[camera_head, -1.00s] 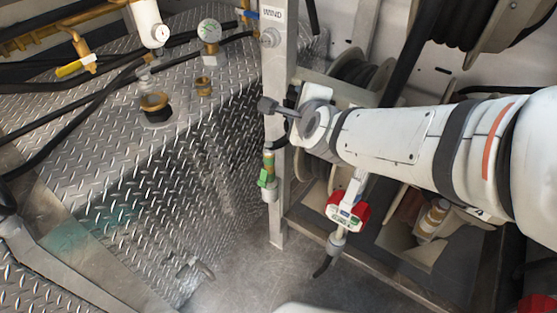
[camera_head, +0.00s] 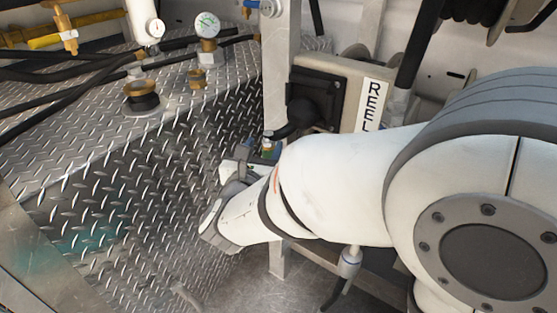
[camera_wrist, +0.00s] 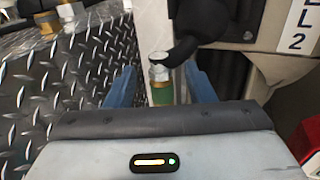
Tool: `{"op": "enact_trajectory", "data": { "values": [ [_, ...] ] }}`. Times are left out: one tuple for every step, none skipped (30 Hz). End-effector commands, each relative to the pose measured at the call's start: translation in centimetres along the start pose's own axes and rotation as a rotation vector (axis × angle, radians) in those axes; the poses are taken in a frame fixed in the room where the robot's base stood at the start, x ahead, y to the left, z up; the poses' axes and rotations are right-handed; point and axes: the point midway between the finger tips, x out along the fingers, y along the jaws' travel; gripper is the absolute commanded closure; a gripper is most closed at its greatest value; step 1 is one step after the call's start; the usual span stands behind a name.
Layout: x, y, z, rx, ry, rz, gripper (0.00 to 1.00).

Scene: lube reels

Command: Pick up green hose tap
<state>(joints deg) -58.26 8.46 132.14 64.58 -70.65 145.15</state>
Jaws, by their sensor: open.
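The green hose tap (camera_wrist: 160,88) shows in the wrist view as a silver and brass fitting with a green band, upright beside the metal post. A black hose joins its top. My gripper (camera_wrist: 161,94) is open, with one blue finger on each side of the tap and visible gaps on both sides. The tap's lower end is hidden behind my gripper body. In the head view only the top of the tap (camera_head: 267,147) shows; my arm covers the rest.
The metal post (camera_head: 277,75) stands right behind the tap. Diamond-plate walling (camera_head: 130,190) lies to the left, with brass fittings and a gauge (camera_head: 207,25) above. A reel housing (camera_head: 340,85) and a red object (camera_wrist: 306,140) are on the right.

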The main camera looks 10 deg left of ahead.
Motion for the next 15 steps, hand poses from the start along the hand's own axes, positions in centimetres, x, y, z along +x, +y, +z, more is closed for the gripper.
{"op": "enact_trajectory", "data": {
  "values": [
    [0.6, 0.0, -0.2, -0.001, 0.000, -0.003, 0.51],
    [1.0, -0.1, -0.3, -0.001, 0.001, -0.003, 0.51],
    [1.5, 0.0, -0.5, -0.002, 0.001, -0.002, 0.51],
    [2.0, 0.0, -0.6, -0.002, 0.001, -0.002, 0.51],
    [2.5, 0.0, -0.7, -0.001, 0.001, -0.003, 0.51],
    [3.1, 0.0, -0.9, -0.001, 0.001, -0.003, 0.51],
    [3.5, 0.0, -0.9, -0.001, 0.001, -0.002, 0.51],
    [4.0, 0.0, -0.8, -0.001, 0.001, -0.002, 0.51],
    [4.4, 0.0, -0.8, 0.000, 0.001, -0.001, 0.51],
    [4.7, 0.1, -0.7, 0.000, 0.000, 0.000, 0.51],
    [4.9, 0.1, -0.7, -0.001, 0.000, 0.001, 0.51],
    [5.1, 0.1, -0.7, -0.001, 0.001, 0.002, 0.51],
    [5.2, 0.1, -0.7, -0.002, 0.001, 0.002, 0.51],
    [5.2, 0.1, -0.7, -0.002, 0.001, 0.003, 0.51],
    [5.2, 0.1, -0.7, -0.002, 0.001, 0.003, 0.51]
  ]
}}
